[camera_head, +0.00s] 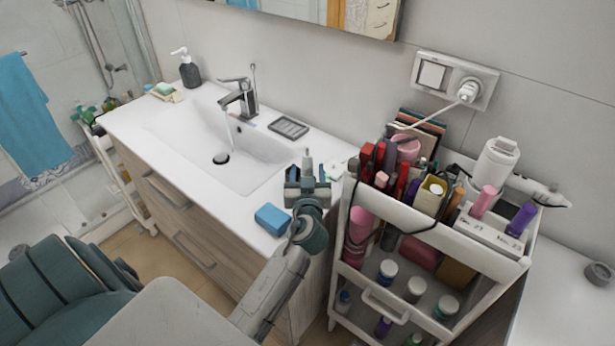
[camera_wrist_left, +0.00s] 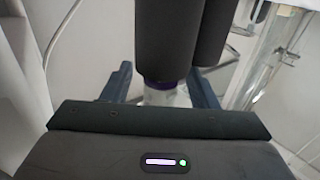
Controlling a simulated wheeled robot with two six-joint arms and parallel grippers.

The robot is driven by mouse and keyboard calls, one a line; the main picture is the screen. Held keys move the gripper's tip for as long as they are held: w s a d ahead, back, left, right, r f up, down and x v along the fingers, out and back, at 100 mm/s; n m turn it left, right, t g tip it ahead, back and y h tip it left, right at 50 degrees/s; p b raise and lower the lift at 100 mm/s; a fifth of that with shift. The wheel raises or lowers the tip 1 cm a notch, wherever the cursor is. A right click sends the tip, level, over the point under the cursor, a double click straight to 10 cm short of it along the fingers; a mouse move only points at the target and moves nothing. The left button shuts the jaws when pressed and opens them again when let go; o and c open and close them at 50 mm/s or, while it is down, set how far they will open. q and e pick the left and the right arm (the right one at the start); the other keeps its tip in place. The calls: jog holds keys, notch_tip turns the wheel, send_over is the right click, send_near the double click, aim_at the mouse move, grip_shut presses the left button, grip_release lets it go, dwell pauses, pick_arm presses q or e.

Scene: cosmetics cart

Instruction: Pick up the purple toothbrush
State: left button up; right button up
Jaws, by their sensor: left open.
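I cannot make out a purple toothbrush with certainty in either view. A small thin pinkish item (camera_head: 248,122) lies by the faucet, too small to identify. My left gripper (camera_head: 307,172) is open above the counter's right end, near the cart. A pale upright item (camera_head: 307,160) shows at its fingers in the head view. In the left wrist view, my left gripper (camera_wrist_left: 163,88) has its fingers apart, with a white item with a purple band (camera_wrist_left: 163,92) seen between them. A dark cylindrical shape hides its upper part; contact cannot be told. My right gripper is not in view.
A white cart (camera_head: 447,240) full of cosmetics stands right of the counter (camera_head: 220,190). A blue sponge (camera_head: 272,219) lies near the counter's front edge. A grey soap dish (camera_head: 288,128), a faucet (camera_head: 240,97) with running water and a soap dispenser (camera_head: 189,70) stand around the sink.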

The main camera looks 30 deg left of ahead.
pick_arm(q)
jog(key=c, duration=1.1)
jog(key=shift+r, duration=0.1)
